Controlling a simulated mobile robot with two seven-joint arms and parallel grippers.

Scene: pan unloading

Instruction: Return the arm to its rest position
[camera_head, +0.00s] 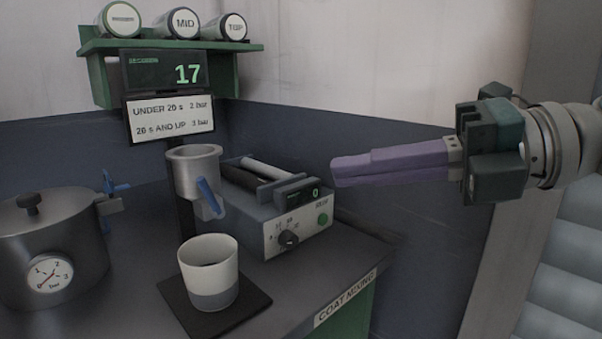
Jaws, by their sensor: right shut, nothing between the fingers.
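My right gripper (334,172) comes in from the right with long purple fingers, pointing left. The fingers lie together, shut and empty. My left gripper is not in view.
A metal pot with a gauge (62,240) stands at the left. A white and grey cup (209,263) sits on a dark pad (254,306), below a metal funnel (192,165) with a blue lever. A display reading 17 (165,70) hangs under a green shelf (98,78) with several jars.

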